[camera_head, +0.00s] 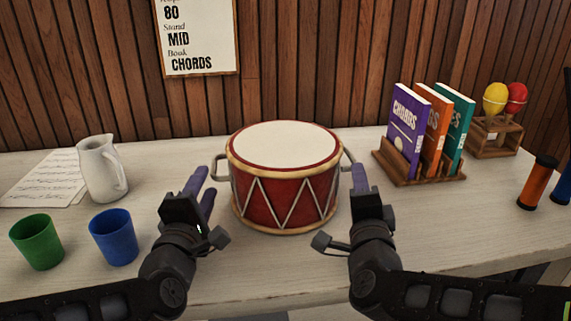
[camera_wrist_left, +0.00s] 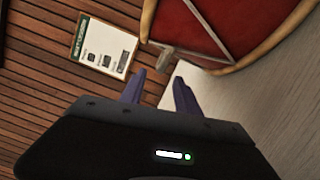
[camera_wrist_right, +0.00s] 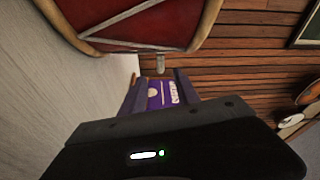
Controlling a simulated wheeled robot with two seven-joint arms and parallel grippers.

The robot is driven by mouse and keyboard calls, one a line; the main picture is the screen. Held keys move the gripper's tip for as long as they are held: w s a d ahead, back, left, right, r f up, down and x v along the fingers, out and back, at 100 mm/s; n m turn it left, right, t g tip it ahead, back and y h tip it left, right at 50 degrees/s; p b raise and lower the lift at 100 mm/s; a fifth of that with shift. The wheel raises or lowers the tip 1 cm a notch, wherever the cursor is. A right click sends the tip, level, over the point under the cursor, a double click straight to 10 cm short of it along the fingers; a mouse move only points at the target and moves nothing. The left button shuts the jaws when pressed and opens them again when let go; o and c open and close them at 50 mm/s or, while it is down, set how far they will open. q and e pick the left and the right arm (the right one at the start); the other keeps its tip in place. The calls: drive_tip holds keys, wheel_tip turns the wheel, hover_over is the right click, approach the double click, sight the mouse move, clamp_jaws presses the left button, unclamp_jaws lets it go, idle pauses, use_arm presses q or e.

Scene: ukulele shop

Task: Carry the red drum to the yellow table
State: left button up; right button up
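The red drum (camera_head: 285,190) stands upright on the pale wooden counter, with a white top, cream rims, zigzag cords and a metal handle on each side. My left gripper (camera_head: 204,188) is at its left side, near the left handle (camera_head: 223,167). In the left wrist view its purple fingers (camera_wrist_left: 160,85) are apart, with the handle (camera_wrist_left: 170,60) just beyond them. My right gripper (camera_head: 362,185) is at the drum's right side, near the right handle (camera_head: 347,162). In the right wrist view its fingers (camera_wrist_right: 160,85) are apart, with the handle (camera_wrist_right: 160,64) beyond their tips. No yellow table is in view.
A green cup (camera_head: 37,241), a blue cup (camera_head: 114,237) and a white pitcher (camera_head: 102,168) stand left on the counter (camera_head: 260,265). A book rack (camera_head: 418,174), a maraca stand (camera_head: 494,138) and an orange cylinder (camera_head: 537,182) are right. A wooden wall stands behind.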

sight(213, 162)
use_arm(q)
drive_tip(key=shift+s, duration=0.1)
use_arm(e)
drive_tip(key=shift+s+r, duration=0.1)
